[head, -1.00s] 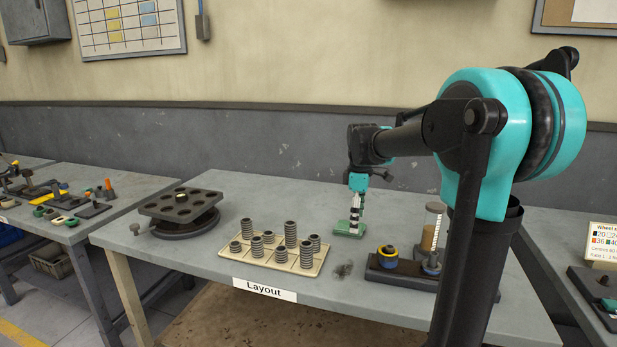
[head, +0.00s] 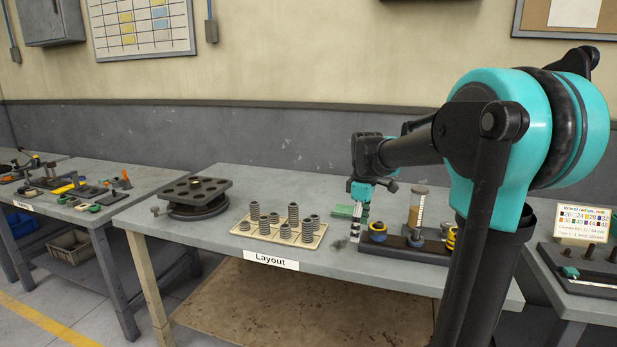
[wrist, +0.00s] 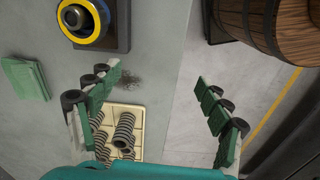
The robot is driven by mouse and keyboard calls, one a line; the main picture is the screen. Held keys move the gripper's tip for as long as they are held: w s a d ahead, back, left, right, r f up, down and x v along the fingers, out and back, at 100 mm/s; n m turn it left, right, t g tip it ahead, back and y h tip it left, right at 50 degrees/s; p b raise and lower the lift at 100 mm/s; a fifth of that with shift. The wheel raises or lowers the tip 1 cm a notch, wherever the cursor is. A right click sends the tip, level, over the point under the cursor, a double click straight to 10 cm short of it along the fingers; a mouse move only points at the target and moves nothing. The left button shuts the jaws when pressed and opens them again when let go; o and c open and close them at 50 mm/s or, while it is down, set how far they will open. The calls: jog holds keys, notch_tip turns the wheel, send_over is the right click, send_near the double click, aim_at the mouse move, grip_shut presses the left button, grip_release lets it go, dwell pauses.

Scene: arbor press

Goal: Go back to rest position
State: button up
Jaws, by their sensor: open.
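My gripper (head: 359,233) hangs over the right part of the middle table (head: 325,268) in the head view, fingers pointing down. In the wrist view my gripper (wrist: 158,108) shows its two green-padded fingers wide apart, with nothing between them. My upper arm hides part of the table's right end.
A cream tray (head: 262,234) with several grey ring stacks and a dark plate with holes (head: 195,190) stand to the left. A wood-staved round thing (wrist: 286,28) is close at the wrist view's upper right. Other tables stand on both sides.

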jog(key=s+d+f+m+t, duration=0.2)
jog(key=s+f+m, duration=0.4)
jog(key=s+f, duration=0.2)
jog(key=s+d+f+m+t, duration=0.1)
jog(key=s+d+f+m, duration=0.1)
jog(key=s+f+m, duration=0.5)
jog(key=s+f, duration=0.2)
jog(key=s, duration=0.3)
jog(key=shift+s+f+t, duration=0.25)
jog(key=shift+f+t, duration=0.05)
jog(key=shift+t, duration=0.1)
